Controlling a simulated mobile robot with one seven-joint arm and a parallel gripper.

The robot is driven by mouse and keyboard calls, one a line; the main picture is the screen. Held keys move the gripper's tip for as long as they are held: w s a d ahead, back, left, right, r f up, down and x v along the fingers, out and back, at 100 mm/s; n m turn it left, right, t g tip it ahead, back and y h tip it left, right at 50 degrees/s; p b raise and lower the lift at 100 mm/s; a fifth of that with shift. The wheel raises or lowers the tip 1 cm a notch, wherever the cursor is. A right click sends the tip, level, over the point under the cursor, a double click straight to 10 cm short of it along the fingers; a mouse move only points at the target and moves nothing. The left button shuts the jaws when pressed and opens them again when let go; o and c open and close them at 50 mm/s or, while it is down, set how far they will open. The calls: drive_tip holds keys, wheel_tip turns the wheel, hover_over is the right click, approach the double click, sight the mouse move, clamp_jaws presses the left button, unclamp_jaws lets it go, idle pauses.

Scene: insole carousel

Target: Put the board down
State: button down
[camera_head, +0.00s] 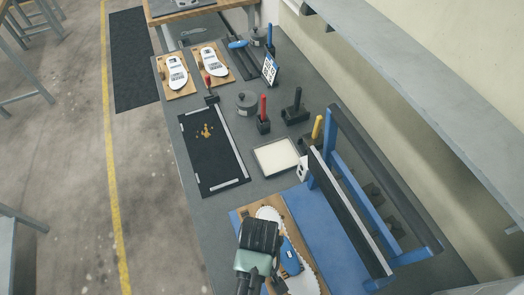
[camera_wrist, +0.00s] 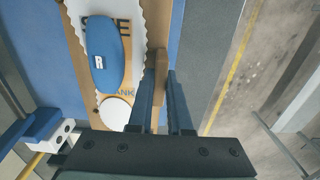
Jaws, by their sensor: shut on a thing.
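My gripper (camera_head: 259,236) is shut on the edge of a wooden board (camera_head: 293,229) in the head view's lower middle. In the wrist view the two fingers (camera_wrist: 164,88) pinch the right edge of the board (camera_wrist: 160,28). The board is over the blue base plate (camera_head: 308,208) of a blue frame. I cannot tell whether it touches that plate. My gripper hides part of the board in the head view.
The blue frame (camera_head: 365,190) with a dark bar stands close on the right. A black mat (camera_head: 212,158) and a white tray (camera_head: 276,157) lie farther up the bench. Two boards with white insoles (camera_head: 176,72) are at the far left. A shelf overhangs the right side.

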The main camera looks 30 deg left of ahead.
drive_tip(key=shift+f, duration=2.45)
drive_tip(key=shift+f, duration=0.2)
drive_tip(key=c, duration=0.8)
unclamp_jaws()
drive_tip(key=shift+c, duration=0.2)
drive_tip(key=shift+r, duration=0.15)
wheel_tip(320, 180, up, 11)
drive_tip(key=shift+r, duration=0.55)
